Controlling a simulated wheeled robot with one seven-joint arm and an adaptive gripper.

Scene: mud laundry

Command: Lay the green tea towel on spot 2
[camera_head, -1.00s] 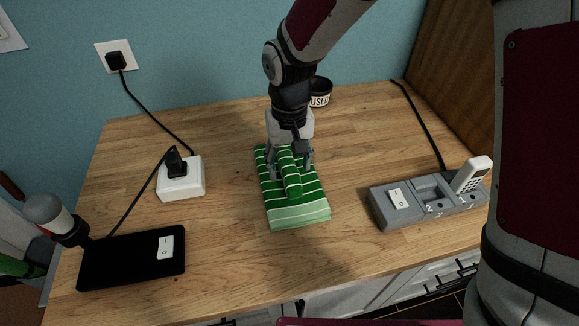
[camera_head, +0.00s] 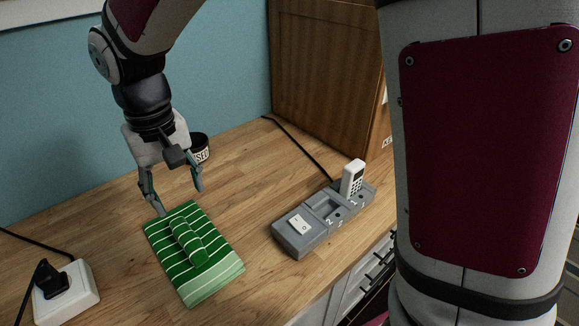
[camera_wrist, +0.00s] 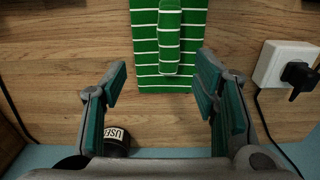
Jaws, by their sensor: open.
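The green tea towel (camera_head: 212,278) with white stripes lies folded flat on the wooden worktop, with a rolled ridge (camera_head: 187,240) along its top. My gripper (camera_head: 176,199) is open and empty, above and just beyond the towel's far end, apart from the ridge. In the wrist view the towel (camera_wrist: 146,48) shows at the top centre, ahead of my spread fingertips (camera_wrist: 162,80). No marked spot is visible on the bare worktop; a small "2" is printed on the grey holder (camera_head: 293,238) to the right of the towel.
The grey holder carries a white switch (camera_head: 300,224) and an upright white handset (camera_head: 352,178). A white socket block with a black plug (camera_head: 66,296) stands at left. A dark pot marked "USED" (camera_head: 200,150) is behind my gripper. Bare wood lies between towel and holder.

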